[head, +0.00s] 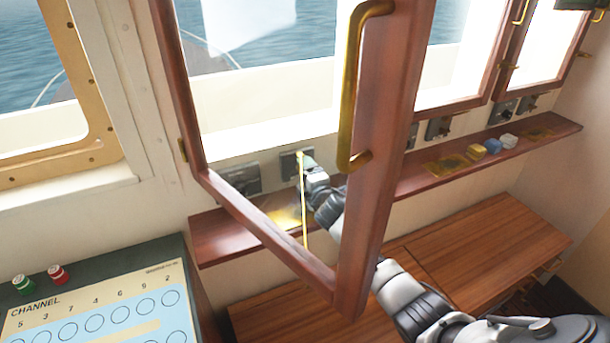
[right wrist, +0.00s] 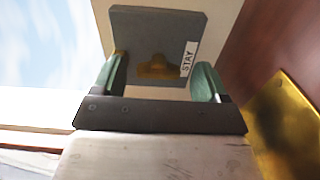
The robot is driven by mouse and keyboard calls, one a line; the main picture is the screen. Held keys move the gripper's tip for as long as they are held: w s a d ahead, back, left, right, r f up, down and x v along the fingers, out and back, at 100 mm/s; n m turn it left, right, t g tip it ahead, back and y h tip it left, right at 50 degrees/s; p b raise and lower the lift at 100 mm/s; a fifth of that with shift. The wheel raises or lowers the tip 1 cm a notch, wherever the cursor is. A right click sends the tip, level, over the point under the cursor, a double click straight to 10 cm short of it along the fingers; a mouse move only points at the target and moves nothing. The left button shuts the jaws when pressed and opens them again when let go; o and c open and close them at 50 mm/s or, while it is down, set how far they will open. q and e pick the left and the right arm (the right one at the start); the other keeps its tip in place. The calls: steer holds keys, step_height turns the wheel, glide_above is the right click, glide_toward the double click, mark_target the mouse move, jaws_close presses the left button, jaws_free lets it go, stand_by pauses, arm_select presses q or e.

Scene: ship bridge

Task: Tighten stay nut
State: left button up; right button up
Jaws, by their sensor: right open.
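A grey plate labelled STAY (right wrist: 188,28) faces the right wrist camera, with a brass stay nut (right wrist: 158,68) low on it. In the head view the plate (head: 290,160) is on the wall below the window opening. My right gripper (right wrist: 160,80) is open, its green fingertips on either side of the nut in the picture; I cannot tell whether they touch it. In the head view the right gripper (head: 309,164) is at the plate, seen past the swung-in window frame (head: 385,130). A thin brass rod (head: 303,205) hangs down in front of it. My left gripper is not in view.
The window's brass handle (head: 352,85) and frame stand between the head camera and my right arm. A wooden ledge (head: 222,240) runs under the plates, with small blocks (head: 492,146) on its right part. A channel panel (head: 100,310) is at lower left.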

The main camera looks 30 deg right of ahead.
steer(key=shift+s, duration=0.15)
steer(key=s, duration=0.7)
steer(key=s+b, duration=0.1)
steer(key=s, duration=0.2)
steer(key=shift+s+a, duration=0.25)
steer(key=shift+a, duration=0.05)
steer(key=shift+f, duration=0.1)
